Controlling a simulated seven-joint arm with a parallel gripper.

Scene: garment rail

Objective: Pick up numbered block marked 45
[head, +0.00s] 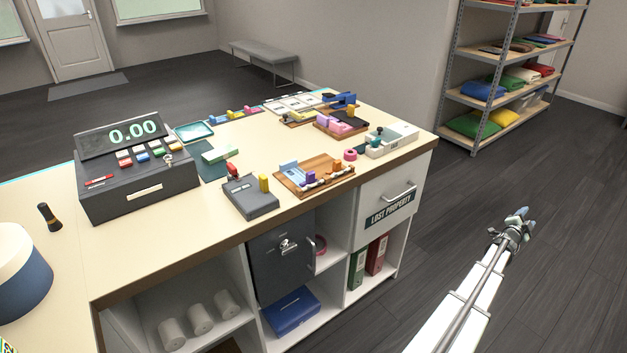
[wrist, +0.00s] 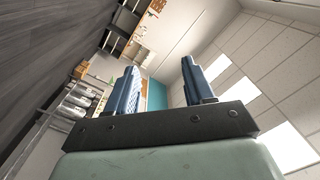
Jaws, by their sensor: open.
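No number 45 can be read on any block in the head view. Small coloured blocks stand on the counter: a yellow block (head: 264,183) on a dark grey box, a purple block (head: 311,177) and an orange block (head: 336,165) on a wooden tray (head: 290,188), and pink pieces (head: 334,122) on another wooden tray further back. My gripper (head: 518,214) is out over the floor, right of the counter and well apart from the blocks. In the wrist view its two blue fingers (wrist: 159,70) stand apart with nothing between them.
The cream counter (head: 160,240) holds a cash register (head: 137,180) at left and a white box (head: 392,141) at right. A lost property drawer (head: 391,207) is shut below. Shelving (head: 507,78) stands at the back right. Floor around my gripper is clear.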

